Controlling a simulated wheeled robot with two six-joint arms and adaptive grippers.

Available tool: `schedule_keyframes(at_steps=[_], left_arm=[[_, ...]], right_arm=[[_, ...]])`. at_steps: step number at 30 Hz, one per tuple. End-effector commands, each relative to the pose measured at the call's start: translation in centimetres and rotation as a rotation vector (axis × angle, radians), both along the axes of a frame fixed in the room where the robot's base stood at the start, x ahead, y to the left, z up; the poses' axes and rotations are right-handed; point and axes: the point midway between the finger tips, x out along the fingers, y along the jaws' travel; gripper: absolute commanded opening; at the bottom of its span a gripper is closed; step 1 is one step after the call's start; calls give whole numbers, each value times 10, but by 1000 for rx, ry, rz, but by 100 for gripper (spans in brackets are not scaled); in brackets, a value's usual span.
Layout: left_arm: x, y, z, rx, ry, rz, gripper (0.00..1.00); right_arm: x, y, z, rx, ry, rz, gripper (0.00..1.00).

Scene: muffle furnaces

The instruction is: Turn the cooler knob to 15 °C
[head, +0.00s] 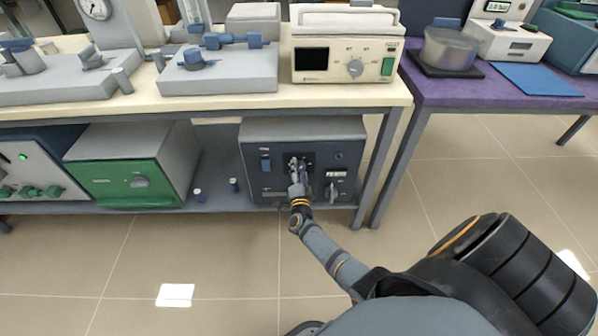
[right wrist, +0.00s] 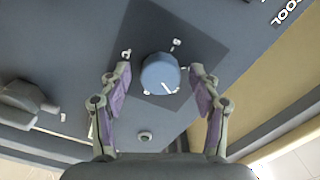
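The cooler is a dark grey box (head: 300,130) on the lower shelf, its front panel facing me. My right gripper (head: 300,168) is at the middle of that panel and hides the knob in the head view. In the right wrist view the knob (right wrist: 160,73) is round and blue with a white pointer line toward its lower right. The open fingers of my right gripper (right wrist: 160,72) lie on either side of it in the picture, with a gap on each side. I cannot tell how deep they reach. Small white marks surround the knob, too small to read. My left gripper is not in view.
A green-fronted box (head: 125,180) stands left on the shelf. The bench (head: 350,93) overhangs the cooler, and a table leg (head: 376,170) rises at right. Floor in front is clear.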

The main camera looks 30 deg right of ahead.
Motion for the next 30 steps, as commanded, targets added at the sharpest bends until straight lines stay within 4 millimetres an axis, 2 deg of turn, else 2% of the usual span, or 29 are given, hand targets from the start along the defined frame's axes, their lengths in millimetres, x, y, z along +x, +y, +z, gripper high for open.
schedule_keyframes(at_steps=[9, 11, 21, 25, 30], left_arm=[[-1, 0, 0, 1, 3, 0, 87], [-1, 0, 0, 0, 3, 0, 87], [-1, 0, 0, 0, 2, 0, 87], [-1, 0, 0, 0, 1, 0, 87], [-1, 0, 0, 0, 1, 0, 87]], right_arm=[[-6, 3, 0, 0, -1, 0, 63], [-14, 8, -1, 1, 0, 1, 63], [-82, 49, 0, 3, 0, -1, 63], [-96, 59, 0, 1, 0, 0, 63], [-103, 63, 1, -1, -1, 0, 63]])
